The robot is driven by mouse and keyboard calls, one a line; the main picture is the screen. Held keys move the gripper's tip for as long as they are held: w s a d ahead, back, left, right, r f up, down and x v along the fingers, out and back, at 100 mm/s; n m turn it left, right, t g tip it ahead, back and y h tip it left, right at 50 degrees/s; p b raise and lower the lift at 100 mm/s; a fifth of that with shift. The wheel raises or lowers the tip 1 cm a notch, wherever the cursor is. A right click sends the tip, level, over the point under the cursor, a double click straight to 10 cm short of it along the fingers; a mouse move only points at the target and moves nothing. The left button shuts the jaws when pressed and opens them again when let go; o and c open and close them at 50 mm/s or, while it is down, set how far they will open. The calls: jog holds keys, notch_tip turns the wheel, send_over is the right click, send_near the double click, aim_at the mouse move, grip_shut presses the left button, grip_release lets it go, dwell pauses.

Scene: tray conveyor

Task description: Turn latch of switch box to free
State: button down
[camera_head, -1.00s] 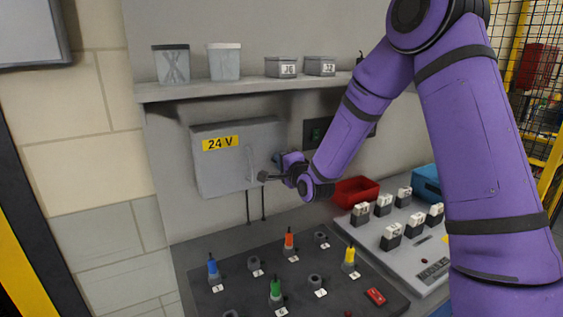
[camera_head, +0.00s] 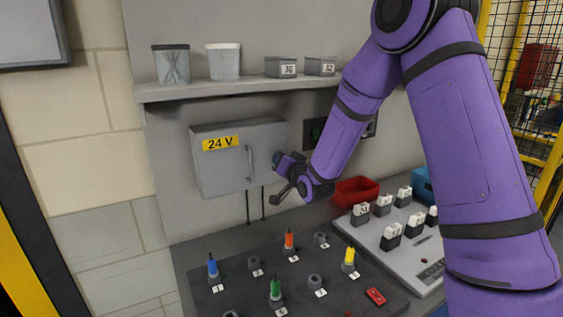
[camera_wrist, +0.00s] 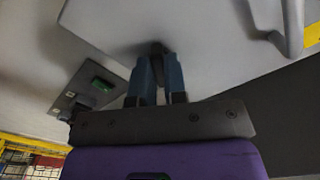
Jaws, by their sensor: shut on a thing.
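The switch box (camera_head: 220,170) is a grey wall box with a yellow "24 V" label (camera_head: 220,143) and a curved door handle (camera_head: 249,163). Its door looks shut. My gripper (camera_head: 277,158) is at the right side of the box front. In the wrist view, the box front (camera_wrist: 215,50) fills the top. The two blue-grey fingers of my gripper (camera_wrist: 158,62) are close together on a small dark latch (camera_wrist: 157,47) at the box front. The fingers hide most of the latch, so its angle cannot be told.
A shelf (camera_head: 240,90) with several containers is above the box. Below is a panel (camera_head: 235,285) with coloured plugs. A red bin (camera_head: 355,190) and a board of grey-white blocks (camera_head: 420,245) are at the right. A dark wall switch (camera_head: 315,132) is right of the box.

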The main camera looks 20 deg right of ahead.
jog(key=n, duration=0.6)
dwell(0.6)
jog(key=c, duration=1.2)
grip_release()
jog(key=shift+o, duration=0.2)
jog(key=shift+s, duration=0.1)
jog(key=s+d, duration=0.2)
jog(key=s, duration=0.8)
jog(key=shift+s, duration=0.2)
jog(key=shift+d, duration=0.1)
